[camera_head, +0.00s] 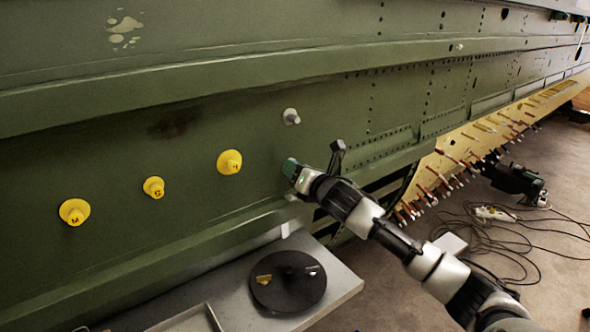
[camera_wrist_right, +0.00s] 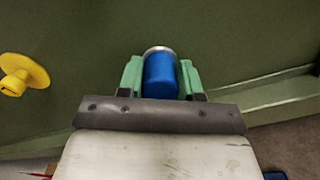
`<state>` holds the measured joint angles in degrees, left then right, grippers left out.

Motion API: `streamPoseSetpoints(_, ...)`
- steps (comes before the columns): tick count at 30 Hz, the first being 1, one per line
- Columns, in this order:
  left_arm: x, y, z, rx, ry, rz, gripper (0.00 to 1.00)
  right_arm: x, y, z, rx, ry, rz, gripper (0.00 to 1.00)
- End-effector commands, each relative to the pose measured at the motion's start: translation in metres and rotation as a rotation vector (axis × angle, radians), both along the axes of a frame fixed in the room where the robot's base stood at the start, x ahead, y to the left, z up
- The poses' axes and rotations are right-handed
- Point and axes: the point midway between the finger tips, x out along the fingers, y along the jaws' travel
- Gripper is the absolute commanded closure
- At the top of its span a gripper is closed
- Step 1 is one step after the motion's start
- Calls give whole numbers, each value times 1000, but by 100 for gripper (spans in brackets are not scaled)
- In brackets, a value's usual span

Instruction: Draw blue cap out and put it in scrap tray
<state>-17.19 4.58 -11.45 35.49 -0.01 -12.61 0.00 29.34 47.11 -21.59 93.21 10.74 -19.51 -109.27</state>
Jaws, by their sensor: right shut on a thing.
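The blue cap (camera_wrist_right: 160,77) shows in the right wrist view, with a silvery rim at its far end, facing the green fuselage skin. My right gripper (camera_wrist_right: 160,80) has its green fingers shut on both sides of the cap. In the head view my right gripper (camera_head: 291,169) is close to the skin and hides the cap. I cannot tell whether the cap is still seated in the skin. A grey tray (camera_head: 213,317) lies at the bottom edge, partly cut off; I see no label marking it as the scrap tray. My left gripper is not in view.
Yellow caps (camera_head: 229,162) and a grey plug (camera_head: 290,117) stand out from the skin. A black round dish (camera_head: 272,298) with small yellow and silvery parts lies on the grey bench (camera_head: 341,283) below. Cables (camera_head: 520,235) lie on the floor at right.

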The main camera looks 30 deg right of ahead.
Motion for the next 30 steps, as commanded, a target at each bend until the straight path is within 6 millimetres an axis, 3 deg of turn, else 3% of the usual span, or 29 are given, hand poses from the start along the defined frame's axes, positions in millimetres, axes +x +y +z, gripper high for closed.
streamPoseSetpoints(30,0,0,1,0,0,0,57,-25,-2,-1,-1,1,0,90)
